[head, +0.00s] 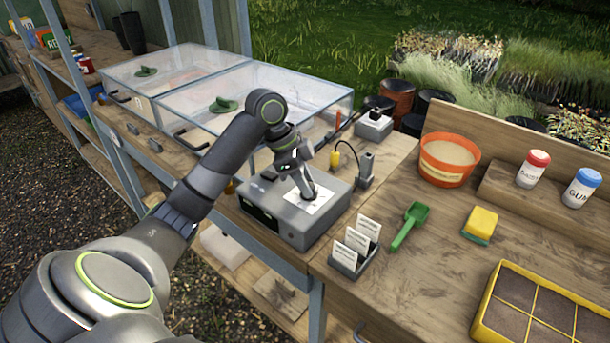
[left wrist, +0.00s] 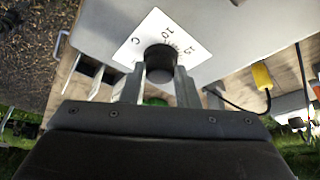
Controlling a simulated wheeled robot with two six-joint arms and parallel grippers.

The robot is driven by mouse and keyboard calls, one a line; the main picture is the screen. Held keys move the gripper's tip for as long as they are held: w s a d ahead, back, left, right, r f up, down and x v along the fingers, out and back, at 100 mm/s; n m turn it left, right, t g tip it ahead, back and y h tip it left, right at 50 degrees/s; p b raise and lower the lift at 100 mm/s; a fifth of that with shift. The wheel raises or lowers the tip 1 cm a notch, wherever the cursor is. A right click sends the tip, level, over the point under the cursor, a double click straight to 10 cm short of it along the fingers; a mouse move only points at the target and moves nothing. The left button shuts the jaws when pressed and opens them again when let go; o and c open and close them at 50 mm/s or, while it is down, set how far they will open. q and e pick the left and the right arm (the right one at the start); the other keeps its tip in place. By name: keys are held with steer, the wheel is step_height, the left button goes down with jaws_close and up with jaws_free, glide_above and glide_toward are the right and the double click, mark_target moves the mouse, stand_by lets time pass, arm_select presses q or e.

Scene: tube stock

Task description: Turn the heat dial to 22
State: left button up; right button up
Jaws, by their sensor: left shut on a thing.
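The heat dial is a black round knob (left wrist: 160,58) on a white scale plate (left wrist: 133,47), with the marks 10, 15 and C readable in the left wrist view. The plate lies on top of a grey control box (head: 275,208) on the bench in the head view. My left gripper (head: 311,196) reaches down onto the plate from above. In the left wrist view its two fingers (left wrist: 158,80) stand on either side of the knob and are shut on it. The knob's pointer and the higher scale marks are hidden or too small to read. My right gripper is not in view.
A yellow plug on a cable (head: 335,160) and a small grey post (head: 365,170) stand behind the box. A label holder (head: 345,262) and a green scoop (head: 410,225) lie to its right. Clear-lidded propagators (head: 190,100) stand behind and left.

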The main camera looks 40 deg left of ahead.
arm_select(q)
steer(key=o, duration=1)
steer(key=shift+c, duration=0.2)
steer(key=shift+r, duration=0.1)
steer(key=v, duration=1.7)
steer(key=shift+s, duration=0.15)
